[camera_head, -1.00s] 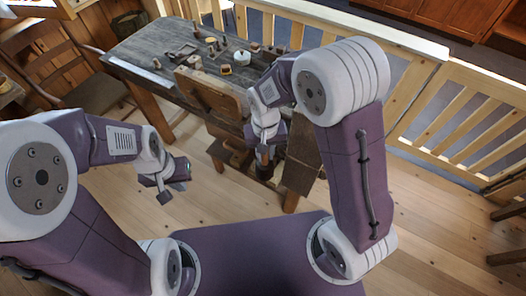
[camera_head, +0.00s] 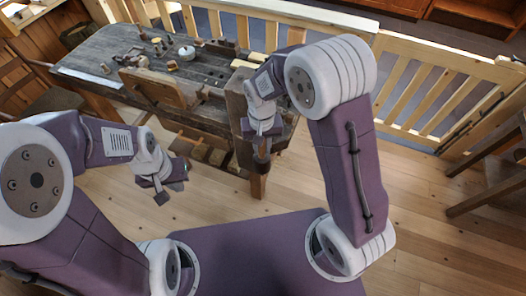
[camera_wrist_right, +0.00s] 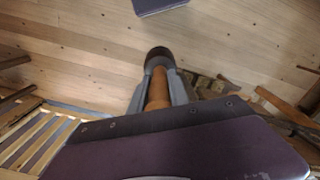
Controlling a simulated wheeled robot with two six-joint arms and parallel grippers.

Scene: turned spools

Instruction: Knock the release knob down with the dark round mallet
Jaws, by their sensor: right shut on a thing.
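My right gripper (camera_wrist_right: 157,92) is shut on the mallet. In the right wrist view the mallet's orange-brown handle (camera_wrist_right: 158,88) lies between the fingers, and its dark round head (camera_wrist_right: 159,56) sits beyond their tips. In the head view the right gripper (camera_head: 262,134) hangs in front of the bench's right end, and the mallet (camera_head: 262,160) shows small and dark below it. My left gripper (camera_head: 171,190) is empty over the floor at the left, its fingers apart. I cannot pick out the release knob among the small things on the bench.
A dark wooden workbench (camera_head: 100,55) stands ahead, with a white round pot (camera_head: 187,53) and several small wooden pieces on it. A pale wooden railing (camera_head: 420,100) runs behind and to the right. A chair (camera_head: 490,165) is at the far right. Bare floor lies between.

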